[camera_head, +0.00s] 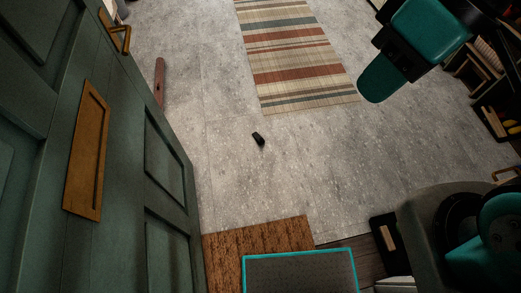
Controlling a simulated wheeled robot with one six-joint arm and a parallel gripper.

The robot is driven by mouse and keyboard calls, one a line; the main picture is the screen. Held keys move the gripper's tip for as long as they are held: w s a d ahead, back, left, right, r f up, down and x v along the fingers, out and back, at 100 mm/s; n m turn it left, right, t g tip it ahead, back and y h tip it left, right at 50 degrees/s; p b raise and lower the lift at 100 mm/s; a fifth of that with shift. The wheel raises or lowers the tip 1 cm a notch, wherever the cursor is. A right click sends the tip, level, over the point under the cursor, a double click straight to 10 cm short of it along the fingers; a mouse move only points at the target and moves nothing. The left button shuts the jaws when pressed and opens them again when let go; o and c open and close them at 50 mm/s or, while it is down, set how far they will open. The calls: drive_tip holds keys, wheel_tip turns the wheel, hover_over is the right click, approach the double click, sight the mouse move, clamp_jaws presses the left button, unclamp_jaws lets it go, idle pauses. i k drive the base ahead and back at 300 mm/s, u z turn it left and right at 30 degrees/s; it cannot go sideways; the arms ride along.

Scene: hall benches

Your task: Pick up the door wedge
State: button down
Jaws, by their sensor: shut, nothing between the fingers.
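A small black object (258,138), which looks like the door wedge, lies on the grey speckled floor near the middle of the head view. It is small in the picture, and its exact shape is hard to tell. It lies clear of the door and the rugs. My arm shows at the upper right, well above the floor and apart from the wedge. I cannot make out any gripper fingers in this view.
A green panelled door (130,150) stands along the left, with a long brown object (160,82) on the floor beside it. A striped rug (295,50) lies beyond the wedge, a brown doormat (225,257) nearer. A rack (492,122) stands at right. Floor around the wedge is bare.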

sight(258, 136)
drive_tip(key=u, duration=0.2)
drive_tip(key=i, duration=1.6)
drive_tip(key=u, duration=0.6)
